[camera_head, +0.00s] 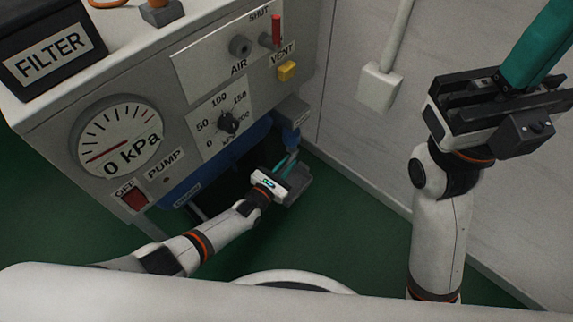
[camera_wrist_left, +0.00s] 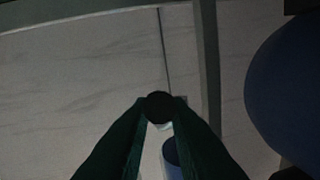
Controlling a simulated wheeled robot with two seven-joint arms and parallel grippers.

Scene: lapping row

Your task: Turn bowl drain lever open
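The machine's panel holds a pressure gauge (camera_head: 115,141) reading near 0, a pump switch (camera_head: 133,198), a dial (camera_head: 228,122), a red lever (camera_head: 276,31) and a yellow vent knob (camera_head: 287,71). A grey wall with a box (camera_head: 380,87) stands right. The green floor (camera_head: 350,215) is clear.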

